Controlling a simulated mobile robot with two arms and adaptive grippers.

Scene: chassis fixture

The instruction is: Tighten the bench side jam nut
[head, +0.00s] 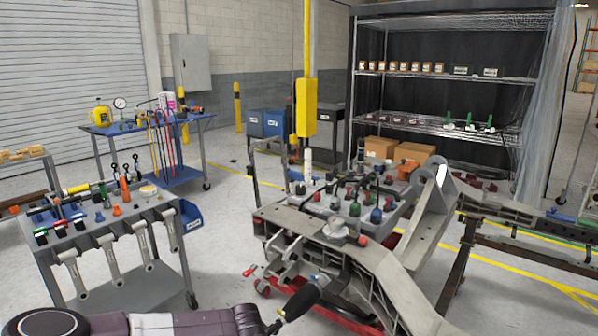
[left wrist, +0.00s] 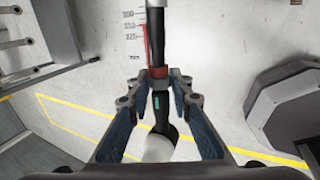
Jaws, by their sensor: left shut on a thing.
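A pale round end (left wrist: 158,148) shows below, between the fingers. The jam nut cannot be made out in either view. My right gripper is not in view.
A tool cart (head: 105,235) with hanging wrenches stands at the left. A blue cart (head: 150,130) is behind it. Wire shelving (head: 455,80) stands at the back right. Floor between the carts is clear.

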